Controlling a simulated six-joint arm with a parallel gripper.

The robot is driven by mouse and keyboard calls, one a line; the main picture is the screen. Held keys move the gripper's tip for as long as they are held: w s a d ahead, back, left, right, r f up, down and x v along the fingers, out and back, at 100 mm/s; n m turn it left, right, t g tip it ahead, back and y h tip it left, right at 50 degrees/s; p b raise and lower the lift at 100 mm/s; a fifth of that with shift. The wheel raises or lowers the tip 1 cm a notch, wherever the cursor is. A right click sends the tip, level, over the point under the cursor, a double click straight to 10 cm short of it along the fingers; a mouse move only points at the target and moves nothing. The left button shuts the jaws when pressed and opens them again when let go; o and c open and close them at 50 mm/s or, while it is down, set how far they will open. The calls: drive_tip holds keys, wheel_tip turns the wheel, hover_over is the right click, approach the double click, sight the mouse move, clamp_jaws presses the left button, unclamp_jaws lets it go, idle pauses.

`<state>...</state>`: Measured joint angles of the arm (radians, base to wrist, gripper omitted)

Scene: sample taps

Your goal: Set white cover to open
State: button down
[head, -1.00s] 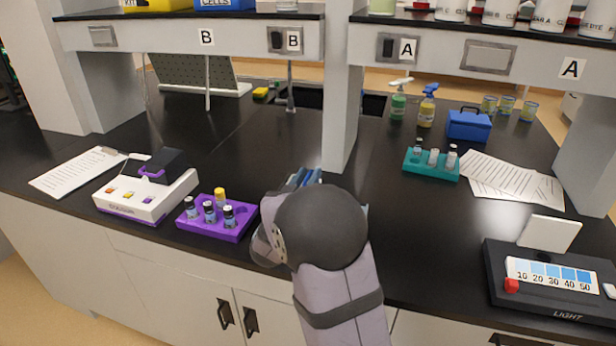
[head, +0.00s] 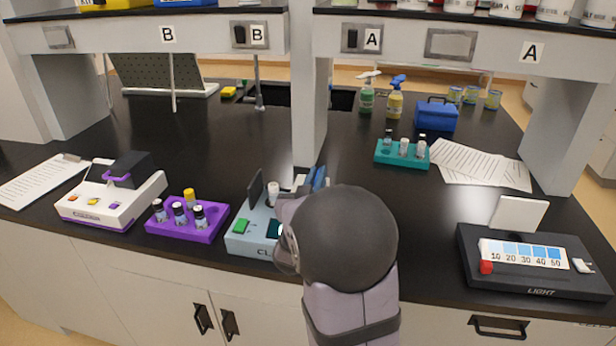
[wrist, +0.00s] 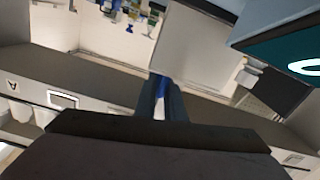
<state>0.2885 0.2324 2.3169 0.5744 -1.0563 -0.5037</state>
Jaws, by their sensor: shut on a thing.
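A white square panel (head: 519,212) stands tilted up at the back of the black LIGHT box (head: 530,285); it is the only clearly white cover-like part I see. My gripper (head: 318,178) is well left of it, beside the pale blue instrument (head: 243,244) with a raised dark lid (head: 256,188). My arm hides much of the gripper and the instrument's right side. In the wrist view my blue fingers (wrist: 164,90) are close together, with a small pale thing (wrist: 160,106) between them. I cannot tell what it is. The instrument's teal screen (wrist: 285,55) is close by at upper right.
A purple vial rack (head: 185,232) and a white meter (head: 110,205) stand to the left. A teal rack (head: 402,160) and papers (head: 470,165) lie behind. A shelf pillar (head: 308,130) rises behind the gripper. The bench between instrument and LIGHT box is mostly clear.

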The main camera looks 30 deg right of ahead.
drive_tip(key=c, duration=1.9)
unclamp_jaws()
drive_tip(key=shift+a, duration=0.1)
drive_tip(key=b+v, duration=0.1)
drive_tip(key=v, duration=0.6)
drive_tip(key=shift+s+a+r, duration=0.1)
